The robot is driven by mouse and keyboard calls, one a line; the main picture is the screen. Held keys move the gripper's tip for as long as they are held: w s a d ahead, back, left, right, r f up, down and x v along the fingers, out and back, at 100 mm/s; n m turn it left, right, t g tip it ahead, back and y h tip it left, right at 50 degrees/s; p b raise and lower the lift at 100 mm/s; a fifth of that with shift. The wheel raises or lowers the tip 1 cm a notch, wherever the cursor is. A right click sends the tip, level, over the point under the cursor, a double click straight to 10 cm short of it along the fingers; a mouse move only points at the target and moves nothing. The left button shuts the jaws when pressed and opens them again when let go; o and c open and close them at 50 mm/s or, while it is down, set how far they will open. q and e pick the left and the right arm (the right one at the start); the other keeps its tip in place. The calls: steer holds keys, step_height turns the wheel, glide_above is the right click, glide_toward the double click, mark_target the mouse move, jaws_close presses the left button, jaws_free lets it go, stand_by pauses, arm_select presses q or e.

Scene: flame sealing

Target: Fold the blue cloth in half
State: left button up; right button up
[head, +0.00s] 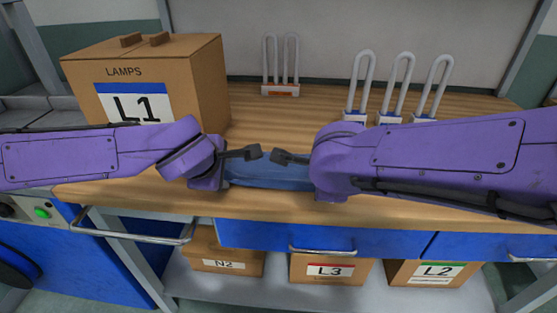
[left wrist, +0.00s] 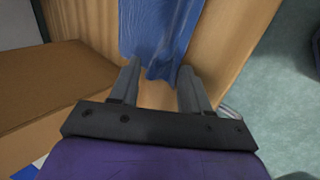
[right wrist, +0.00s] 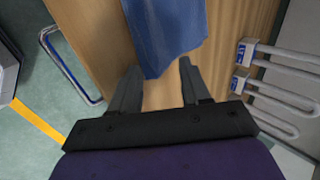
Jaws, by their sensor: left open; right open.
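The blue cloth (head: 268,176) lies on the wooden table near its front edge, between my two arms, which hide its ends in the head view. My left gripper (head: 246,153) is open at the left end of the cloth. In the left wrist view the cloth (left wrist: 155,35) runs from the top to between the fingertips of my left gripper (left wrist: 157,78). In the right wrist view the cloth (right wrist: 168,35) has a corner reaching between the open fingertips of my right gripper (right wrist: 160,75). Neither gripper is clamped on the cloth.
A cardboard box marked L1 (head: 145,75) stands at the back left. Several white U-shaped lamps (head: 395,85) stand at the back right, another lamp group (head: 281,65) at the back middle. Boxes N2 (head: 222,250), L3 (head: 330,268) and L2 (head: 432,271) sit on the lower shelf.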

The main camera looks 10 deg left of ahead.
arm_select(q)
step_height(320, 180, up, 9)
steer(key=s, duration=0.2)
arm_select(e)
step_height(320, 180, up, 9)
steer(key=s, duration=0.2)
